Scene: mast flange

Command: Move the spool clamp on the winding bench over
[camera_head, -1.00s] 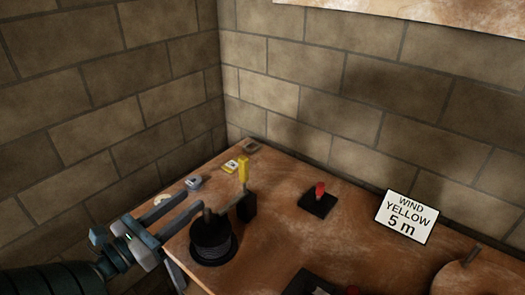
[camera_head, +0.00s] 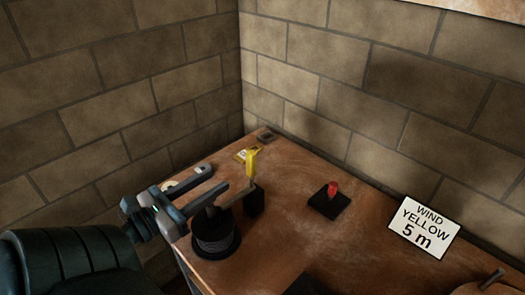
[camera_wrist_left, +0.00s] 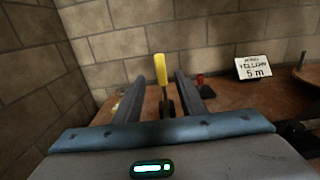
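The spool clamp has a yellow handle (camera_head: 252,164) standing up from a pale arm beside a black block (camera_head: 254,202). The arm reaches left toward the black spool (camera_head: 216,236) on the winding bench (camera_head: 285,225). My left gripper (camera_head: 220,179) is open and empty, above and behind the spool, its fingers pointing toward the handle. In the left wrist view the yellow handle (camera_wrist_left: 161,70) shows upright between the open fingers (camera_wrist_left: 159,84), apparently beyond their tips. My left fingers partly cover the clamp arm in the head view.
A red knob on a black base (camera_head: 328,200) stands right of the clamp. A sign (camera_head: 424,228) reads "WIND YELLOW 5 m". Small items, including a yellow-and-white one (camera_head: 241,155), lie near the back corner. Brick walls close off the back and left.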

